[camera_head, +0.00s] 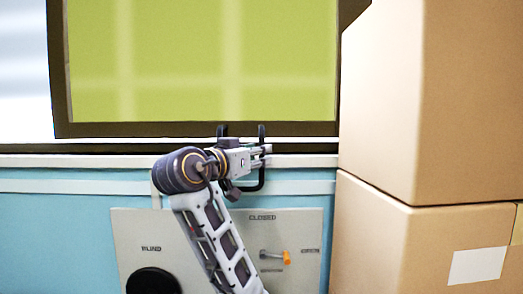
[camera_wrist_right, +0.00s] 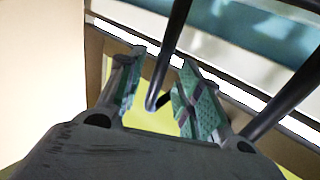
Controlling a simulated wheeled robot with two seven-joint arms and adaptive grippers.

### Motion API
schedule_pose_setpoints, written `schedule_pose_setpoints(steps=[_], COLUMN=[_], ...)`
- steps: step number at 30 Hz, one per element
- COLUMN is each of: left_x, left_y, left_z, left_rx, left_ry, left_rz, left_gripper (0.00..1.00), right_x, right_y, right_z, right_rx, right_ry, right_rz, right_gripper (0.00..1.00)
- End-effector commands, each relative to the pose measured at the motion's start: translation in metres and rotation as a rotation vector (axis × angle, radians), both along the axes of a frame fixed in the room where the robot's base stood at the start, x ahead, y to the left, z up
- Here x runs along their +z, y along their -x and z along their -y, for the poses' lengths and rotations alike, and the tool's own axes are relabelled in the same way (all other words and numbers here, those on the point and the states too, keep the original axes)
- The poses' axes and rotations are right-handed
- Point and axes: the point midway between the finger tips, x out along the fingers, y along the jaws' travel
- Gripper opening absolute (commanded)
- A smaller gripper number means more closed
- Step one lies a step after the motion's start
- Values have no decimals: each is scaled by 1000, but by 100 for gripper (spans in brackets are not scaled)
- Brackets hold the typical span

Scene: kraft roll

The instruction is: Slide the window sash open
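The window sash (camera_head: 200,129) has a dark brown frame around a yellow-green pane (camera_head: 200,60). A black bar handle (camera_head: 262,133) is at its lower edge, partly hidden by my right gripper (camera_head: 267,155). The handle also shows in the right wrist view (camera_wrist_right: 174,45), where one of its bars passes between my green-padded fingers. My right gripper is open around that bar, with gaps visible on both sides. Another stretch of the handle runs outside the fingers at the right. My left gripper is not in view.
Stacked cardboard boxes (camera_head: 430,100) stand close at the right, overlapping the window's right side in the picture. Below the sill (camera_head: 90,161), a grey panel (camera_head: 225,235) carries a black knob (camera_head: 152,281), an orange-tipped lever (camera_head: 286,257) and the labels "BLIND" and "CLOSED".

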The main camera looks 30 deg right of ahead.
Motion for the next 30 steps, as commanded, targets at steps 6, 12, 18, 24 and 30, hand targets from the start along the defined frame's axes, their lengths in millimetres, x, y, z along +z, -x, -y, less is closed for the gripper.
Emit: schedule_pose_setpoints(steps=[6,12,18,24,30], left_x=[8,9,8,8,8], left_y=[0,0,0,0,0], left_z=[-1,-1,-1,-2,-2], left_rx=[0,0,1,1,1], left_ry=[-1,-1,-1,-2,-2], left_rz=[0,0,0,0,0], left_gripper=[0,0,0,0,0], right_x=[1,0,0,0,0], right_y=[-9,-11,-12,-12,-12], right_z=[19,25,25,25,25], right_rx=[-1,0,0,0,0], right_ry=[1,0,0,0,0], right_rz=[-2,-1,0,0,0], right_gripper=[35,35,35,17,0])
